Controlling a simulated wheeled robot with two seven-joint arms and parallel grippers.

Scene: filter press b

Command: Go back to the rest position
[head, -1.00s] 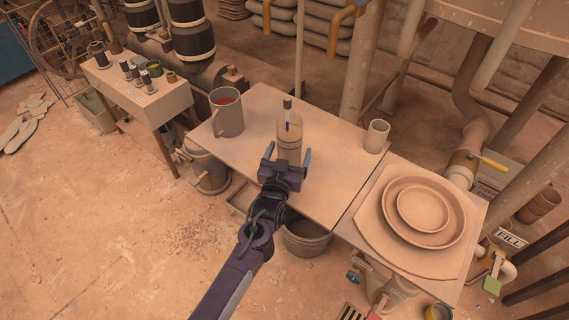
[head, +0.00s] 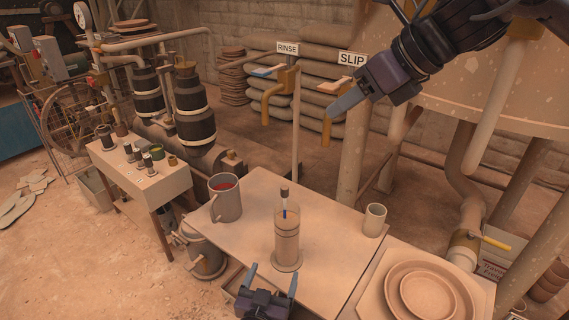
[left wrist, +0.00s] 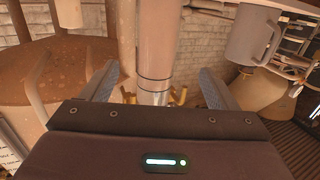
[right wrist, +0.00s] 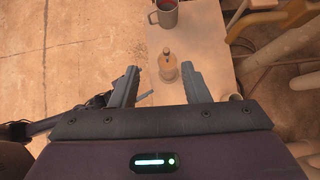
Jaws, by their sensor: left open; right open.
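My left gripper (head: 270,282) is open and empty at the table's front edge, just in front of the tall clear cylinder (head: 287,240). A thin stem with a blue mark and a brown top stands up in the cylinder, which is upright on the table. In the left wrist view the cylinder (left wrist: 155,45) shows beyond and between the open fingers (left wrist: 160,85), apart from them. My right gripper (head: 345,103) is open and raised high at the upper right of the head view. In the right wrist view its fingers (right wrist: 160,75) are apart, with the cylinder (right wrist: 168,68) far below.
A grey mug of red liquid (head: 225,200) and a beige cup (head: 374,220) stand on the table (head: 252,232). Round stacked dishes (head: 425,292) lie at lower right. RINSE (head: 287,48) and SLIP (head: 351,58) taps, pipes and a large tank (head: 490,95) are behind, close to my right arm.

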